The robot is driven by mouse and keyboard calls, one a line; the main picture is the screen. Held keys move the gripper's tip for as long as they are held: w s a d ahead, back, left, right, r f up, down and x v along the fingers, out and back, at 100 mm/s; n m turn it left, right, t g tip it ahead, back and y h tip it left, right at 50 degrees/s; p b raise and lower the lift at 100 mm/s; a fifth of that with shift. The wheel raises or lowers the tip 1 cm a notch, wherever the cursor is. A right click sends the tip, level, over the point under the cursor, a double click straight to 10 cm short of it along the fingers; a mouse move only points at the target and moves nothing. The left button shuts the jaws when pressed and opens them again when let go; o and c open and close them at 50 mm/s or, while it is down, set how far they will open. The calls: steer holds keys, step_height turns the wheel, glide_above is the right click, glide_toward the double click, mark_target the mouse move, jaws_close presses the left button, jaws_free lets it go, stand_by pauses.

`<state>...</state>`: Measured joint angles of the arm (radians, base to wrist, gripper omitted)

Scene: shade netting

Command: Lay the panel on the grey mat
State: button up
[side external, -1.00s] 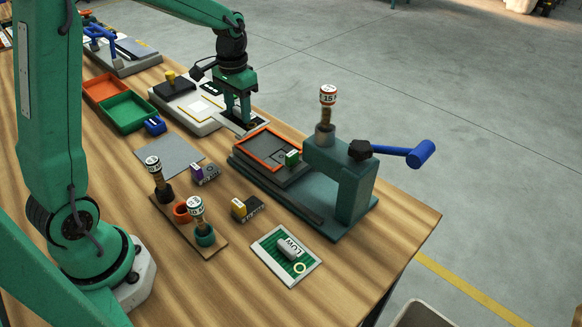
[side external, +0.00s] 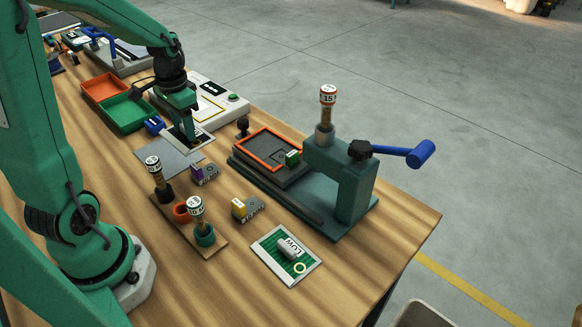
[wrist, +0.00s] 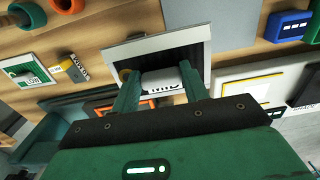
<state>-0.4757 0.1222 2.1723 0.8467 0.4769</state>
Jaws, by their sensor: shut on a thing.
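My gripper (side external: 191,137) is shut on the panel (side external: 204,143), a pale-edged plate with a dark face. In the wrist view, the panel (wrist: 150,41) hangs tilted in the frame, and my fingers (wrist: 168,88) grip its grey handle (wrist: 160,80), which bears the letters MID. The grey mat (side external: 168,162) lies flat on the wooden table. The panel is over the mat's far right corner in the side view and covers part of it. I cannot tell the gap between them. The mat also shows behind the panel in the wrist view (wrist: 205,12).
An orange tray (side external: 103,87) and a green tray (side external: 124,113) stand left of the mat. A blue block (side external: 154,126) and a purple block (side external: 199,175) flank it. A stamp holder (side external: 188,225) stands in front. A teal press (side external: 340,180) stands at right.

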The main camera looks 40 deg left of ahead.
glide_above(168, 155)
step_height(168, 155, down, 7)
steer(key=shift+a+r, duration=0.1)
steer(key=shift+r, duration=0.1)
steer(key=shift+f, duration=0.1)
steer(key=shift+f, duration=1.9)
steer(key=shift+f, duration=0.1)
steer(key=o, duration=1)
steer(key=shift+o, duration=0.2)
step_height(168, 155, up, 12)
